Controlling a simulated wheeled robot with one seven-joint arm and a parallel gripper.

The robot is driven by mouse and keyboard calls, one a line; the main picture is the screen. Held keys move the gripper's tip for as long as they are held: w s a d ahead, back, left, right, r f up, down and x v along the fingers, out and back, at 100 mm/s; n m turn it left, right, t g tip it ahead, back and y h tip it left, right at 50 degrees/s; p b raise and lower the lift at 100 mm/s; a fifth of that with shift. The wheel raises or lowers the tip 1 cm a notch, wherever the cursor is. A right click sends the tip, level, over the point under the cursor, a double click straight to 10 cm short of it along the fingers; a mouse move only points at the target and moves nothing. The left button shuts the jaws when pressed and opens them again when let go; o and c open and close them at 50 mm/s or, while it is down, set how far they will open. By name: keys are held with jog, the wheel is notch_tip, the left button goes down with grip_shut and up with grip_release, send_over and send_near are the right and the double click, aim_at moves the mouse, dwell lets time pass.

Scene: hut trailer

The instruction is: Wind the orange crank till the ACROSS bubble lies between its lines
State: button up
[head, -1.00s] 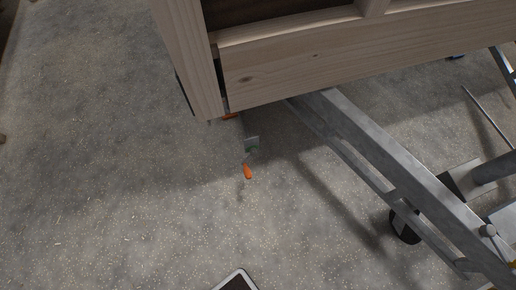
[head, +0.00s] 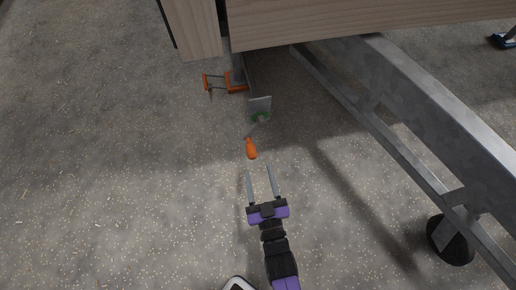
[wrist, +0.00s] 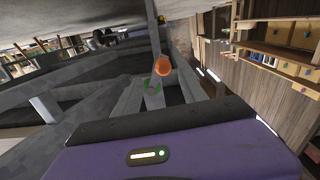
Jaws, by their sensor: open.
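The crank's orange handle (head: 251,149) hangs below a small grey bracket (head: 260,105) with a green part, under the corner of the wooden hut. My gripper (head: 259,170) is open and empty. Its two fingers point up the picture at the handle, and in the head view the handle lies just beyond the fingertips, apart from them.
A grey metal trailer beam (head: 430,100) runs down to the right, with a black round foot or wheel (head: 450,240) near it. An orange stand-like piece (head: 228,82) is under the hut corner (head: 195,30). Speckled floor to the left is clear.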

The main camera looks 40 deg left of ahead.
aim_at(251, 152)
jog(key=b+x, duration=0.1)
jog(key=x, duration=0.3)
jog(key=b+x, duration=0.2)
jog(key=x, duration=0.2)
jog(key=shift+s+a+f, duration=0.1)
jog(key=shift+a+f, duration=0.1)
jog(key=shift+a, duration=0.2)
grip_shut()
dwell(1.1)
